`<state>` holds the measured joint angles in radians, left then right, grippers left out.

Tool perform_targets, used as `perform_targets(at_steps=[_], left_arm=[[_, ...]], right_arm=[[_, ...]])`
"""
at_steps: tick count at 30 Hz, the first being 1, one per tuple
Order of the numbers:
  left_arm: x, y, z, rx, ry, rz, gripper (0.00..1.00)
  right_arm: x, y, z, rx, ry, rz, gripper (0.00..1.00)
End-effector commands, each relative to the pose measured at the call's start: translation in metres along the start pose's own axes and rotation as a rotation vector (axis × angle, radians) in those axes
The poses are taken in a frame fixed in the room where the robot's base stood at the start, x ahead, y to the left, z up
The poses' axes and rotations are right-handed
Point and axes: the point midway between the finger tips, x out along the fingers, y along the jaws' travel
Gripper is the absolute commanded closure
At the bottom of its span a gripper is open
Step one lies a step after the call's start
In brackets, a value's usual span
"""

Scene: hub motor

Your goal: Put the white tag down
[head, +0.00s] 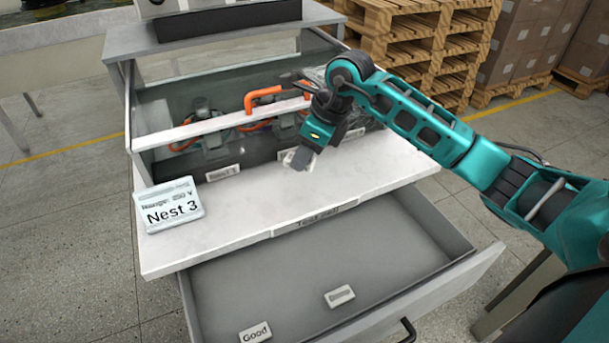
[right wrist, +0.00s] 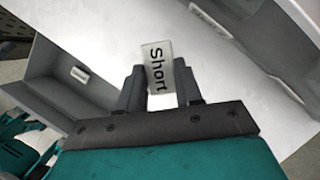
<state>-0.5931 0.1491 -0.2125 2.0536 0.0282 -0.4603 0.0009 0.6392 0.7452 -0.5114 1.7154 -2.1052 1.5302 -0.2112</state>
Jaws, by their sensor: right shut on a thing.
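The white tag (right wrist: 157,68), printed "Short", is between the fingers of my right gripper (right wrist: 160,88), which is shut on it. In the head view, my right gripper (head: 301,158) is over the white worktop, near its middle, and a pale part of the tag (head: 289,157) shows at the fingertips. The white worktop (head: 245,215) lies beneath. I cannot tell whether the tag touches the worktop. My left gripper is not in view.
A "Nest 3" display (head: 169,204) stands at the worktop's left. A small label (head: 223,173) is near the back edge. The open drawer (head: 270,285) below holds a "Good" tag (head: 255,332) and another tag (head: 339,296). Orange-handled fixtures (head: 263,96) stand behind. The front worktop is clear.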

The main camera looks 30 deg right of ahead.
Motion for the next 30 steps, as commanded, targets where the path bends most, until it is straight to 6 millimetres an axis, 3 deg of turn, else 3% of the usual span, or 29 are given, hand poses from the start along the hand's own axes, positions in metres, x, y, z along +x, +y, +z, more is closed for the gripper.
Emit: perform_targets(at_steps=[15, 26, 27, 30], left_arm=[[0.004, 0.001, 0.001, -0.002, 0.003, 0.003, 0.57], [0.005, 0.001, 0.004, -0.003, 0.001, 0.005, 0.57], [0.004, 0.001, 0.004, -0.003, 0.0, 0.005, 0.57], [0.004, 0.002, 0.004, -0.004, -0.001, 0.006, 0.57]], right_arm=[[0.052, 0.001, -0.021, 0.0, 0.0, 0.002, 0.94], [0.056, 0.0, -0.023, -0.001, 0.0, 0.0, 0.94], [0.054, 0.0, -0.022, -0.001, -0.001, 0.0, 0.61], [0.054, 0.0, -0.022, -0.001, 0.0, 0.0, 0.52]])
